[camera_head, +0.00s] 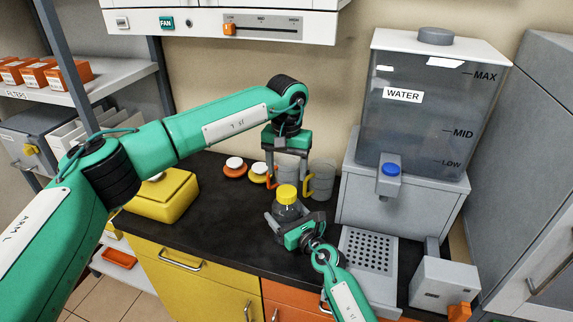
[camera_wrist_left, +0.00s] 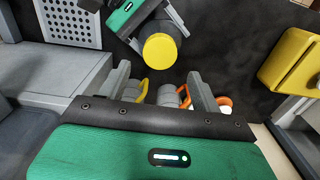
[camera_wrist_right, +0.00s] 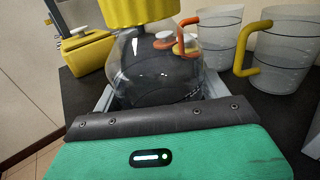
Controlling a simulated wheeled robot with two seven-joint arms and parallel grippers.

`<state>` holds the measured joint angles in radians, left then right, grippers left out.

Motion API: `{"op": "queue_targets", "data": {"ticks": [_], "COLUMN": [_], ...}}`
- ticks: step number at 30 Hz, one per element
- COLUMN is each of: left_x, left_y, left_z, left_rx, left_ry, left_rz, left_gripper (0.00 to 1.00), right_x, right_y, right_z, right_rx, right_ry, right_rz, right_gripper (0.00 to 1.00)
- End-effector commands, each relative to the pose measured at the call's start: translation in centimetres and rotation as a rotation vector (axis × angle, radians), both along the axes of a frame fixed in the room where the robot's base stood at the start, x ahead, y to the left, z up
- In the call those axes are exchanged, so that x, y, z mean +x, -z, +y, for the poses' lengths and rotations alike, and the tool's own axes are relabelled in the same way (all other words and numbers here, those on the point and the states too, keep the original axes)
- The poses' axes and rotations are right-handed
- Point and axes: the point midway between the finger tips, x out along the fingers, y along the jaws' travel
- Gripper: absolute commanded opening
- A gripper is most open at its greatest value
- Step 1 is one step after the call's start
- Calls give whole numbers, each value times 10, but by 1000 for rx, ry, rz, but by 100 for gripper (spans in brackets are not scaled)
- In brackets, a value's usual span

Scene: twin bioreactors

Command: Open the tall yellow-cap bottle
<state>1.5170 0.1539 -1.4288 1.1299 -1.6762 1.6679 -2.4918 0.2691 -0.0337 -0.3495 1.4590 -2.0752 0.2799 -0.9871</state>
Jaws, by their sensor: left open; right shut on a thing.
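The clear bottle with a yellow cap (camera_head: 286,194) stands upright on the black counter. Its cap is on it and shows as a yellow disc in the left wrist view (camera_wrist_left: 160,52). My right gripper (camera_head: 284,218) is shut around the bottle's body, which fills the middle of the right wrist view (camera_wrist_right: 155,70). My left gripper (camera_head: 287,178) is open and points down above and behind the cap in the head view. In the left wrist view the cap lies just beyond its fingertips, with nothing between the fingers touching it.
Clear mugs with an orange handle (camera_wrist_right: 188,38) and a yellow handle (camera_wrist_right: 254,48) stand close behind the bottle. Orange (camera_head: 234,170) and yellow (camera_head: 258,175) lids lie nearby. A yellow box (camera_head: 162,197) is at left. The water dispenser (camera_head: 420,115) and drip grate (camera_head: 368,255) are at right.

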Motion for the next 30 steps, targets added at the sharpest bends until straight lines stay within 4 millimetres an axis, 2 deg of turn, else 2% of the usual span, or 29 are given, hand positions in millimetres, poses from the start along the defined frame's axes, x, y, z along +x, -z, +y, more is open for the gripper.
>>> {"op": "queue_targets", "data": {"ticks": [6,12,18,25,26,30], "left_x": [-1,0,0,0,0,0], "left_y": [35,61,72,72,72,72], "left_z": [0,0,0,0,0,0], "left_rx": [0,0,1,1,1,1], "left_ry": [-2,-3,-3,-3,-3,-3], "left_rz": [3,2,1,1,1,1], "left_gripper": [65,65,65,65,62,34], "right_x": [0,0,0,0,0,0], "right_y": [0,0,0,0,0,0], "right_z": [0,0,0,0,0,0], "right_rx": [0,0,0,0,0,0], "right_ry": [0,0,0,0,0,0], "right_rz": [0,0,0,0,0,0], "right_gripper": [12,12,12,12,12,12]}}
